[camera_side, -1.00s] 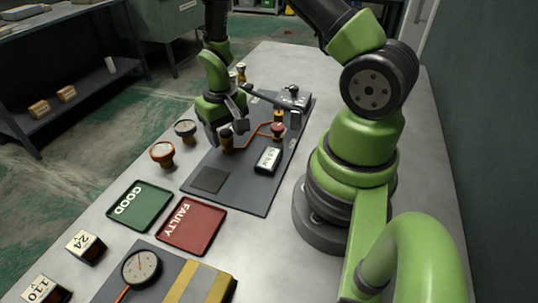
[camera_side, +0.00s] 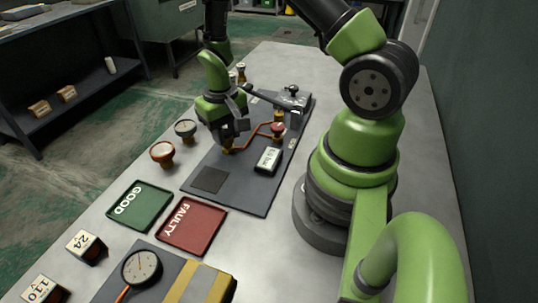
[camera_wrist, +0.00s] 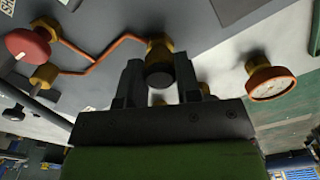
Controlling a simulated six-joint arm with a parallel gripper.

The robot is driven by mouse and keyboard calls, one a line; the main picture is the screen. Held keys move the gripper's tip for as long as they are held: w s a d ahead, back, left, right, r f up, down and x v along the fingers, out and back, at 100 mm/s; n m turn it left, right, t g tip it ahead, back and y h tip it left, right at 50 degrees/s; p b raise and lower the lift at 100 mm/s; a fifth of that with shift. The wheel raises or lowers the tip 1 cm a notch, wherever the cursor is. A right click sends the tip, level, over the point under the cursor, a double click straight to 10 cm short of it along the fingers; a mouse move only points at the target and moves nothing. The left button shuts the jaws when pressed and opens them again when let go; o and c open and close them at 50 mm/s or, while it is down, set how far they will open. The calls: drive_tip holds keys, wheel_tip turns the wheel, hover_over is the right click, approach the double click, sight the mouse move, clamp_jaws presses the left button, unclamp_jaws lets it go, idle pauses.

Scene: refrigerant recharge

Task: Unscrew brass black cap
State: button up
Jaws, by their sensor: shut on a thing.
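The black cap (camera_wrist: 158,76) sits at the end of the brass fitting (camera_wrist: 158,47), which joins a copper pipe on the dark board. My gripper (camera_wrist: 158,80) has one finger on each side of the cap and is shut on it. In the side view my gripper (camera_side: 231,131) is over the left part of the board and hides most of the cap. The brass fitting shows just below the fingers there (camera_side: 228,148). I cannot tell whether the cap has turned on its thread.
A red-topped valve (camera_side: 278,129) and a labelled block (camera_side: 268,160) are right of my gripper. Two gauges (camera_side: 162,153) (camera_side: 186,129) stand left of the board. The green GOOD tray (camera_side: 139,204) and red FAULTY tray (camera_side: 191,224) lie nearer the camera.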

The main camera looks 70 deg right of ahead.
drive_tip(key=n, duration=0.3)
drive_tip(key=n, duration=0.3)
drive_tip(key=shift+n, duration=0.4)
drive_tip(key=n, duration=0.3)
idle(0.4)
drive_tip(key=n, duration=0.3)
drive_tip(key=shift+r, duration=2.5)
